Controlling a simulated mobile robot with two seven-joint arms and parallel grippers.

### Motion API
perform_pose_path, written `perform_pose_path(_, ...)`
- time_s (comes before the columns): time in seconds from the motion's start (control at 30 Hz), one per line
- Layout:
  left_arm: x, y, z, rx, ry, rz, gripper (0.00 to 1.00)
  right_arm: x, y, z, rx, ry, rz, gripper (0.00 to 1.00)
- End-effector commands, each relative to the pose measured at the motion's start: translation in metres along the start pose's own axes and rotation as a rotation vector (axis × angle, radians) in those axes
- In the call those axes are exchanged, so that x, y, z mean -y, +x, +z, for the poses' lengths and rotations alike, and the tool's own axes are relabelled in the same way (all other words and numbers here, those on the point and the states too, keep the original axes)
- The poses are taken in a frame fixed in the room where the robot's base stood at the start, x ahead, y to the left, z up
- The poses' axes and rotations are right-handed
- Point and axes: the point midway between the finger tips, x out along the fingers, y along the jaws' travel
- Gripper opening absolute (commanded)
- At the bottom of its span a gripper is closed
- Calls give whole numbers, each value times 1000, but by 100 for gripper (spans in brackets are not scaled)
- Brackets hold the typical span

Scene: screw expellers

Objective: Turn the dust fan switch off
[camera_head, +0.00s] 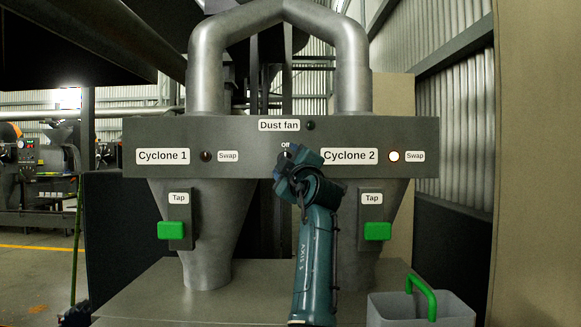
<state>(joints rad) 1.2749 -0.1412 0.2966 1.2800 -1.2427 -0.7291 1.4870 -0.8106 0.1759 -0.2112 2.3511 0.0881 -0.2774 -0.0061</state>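The dust fan panel (240,130) is a dark grey box with a "Dust fan" label (279,125) at its top middle. The dust fan lamp (311,125) beside the label is dark green and looks unlit. Below the label, a partly covered "Off" marking (285,145) shows. The switch itself is mostly hidden behind my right gripper (287,158). The arm rises from the bottom middle and its gripper is at the switch; I cannot tell whether it touches. Its fingers are too hidden to tell open from shut. My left gripper is not in view.
Cyclone 1's lamp (206,156) is dark; Cyclone 2's lamp (394,156) glows white. Green tap handles (171,230) and (378,231) sit on both cones. A grey bin (420,310) with a green handle (424,290) stands at lower right. The tabletop's left part (150,303) is clear.

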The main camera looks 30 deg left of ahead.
Motion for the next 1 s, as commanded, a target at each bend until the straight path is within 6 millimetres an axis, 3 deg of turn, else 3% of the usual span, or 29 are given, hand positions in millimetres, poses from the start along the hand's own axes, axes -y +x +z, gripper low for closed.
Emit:
perform_pose_path(0.17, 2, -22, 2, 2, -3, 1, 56, -1, 1, 4, -4, -3, 1, 36)
perform_pose_path(0.6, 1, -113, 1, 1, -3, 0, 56, -7, -7, -3, -59, -28, 16, 36)
perform_pose_path(0.8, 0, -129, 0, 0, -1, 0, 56, -5, -8, 1, -47, -37, 10, 36)
perform_pose_path(1.0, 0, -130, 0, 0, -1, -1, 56, -3, -6, 4, -38, -35, 4, 36)
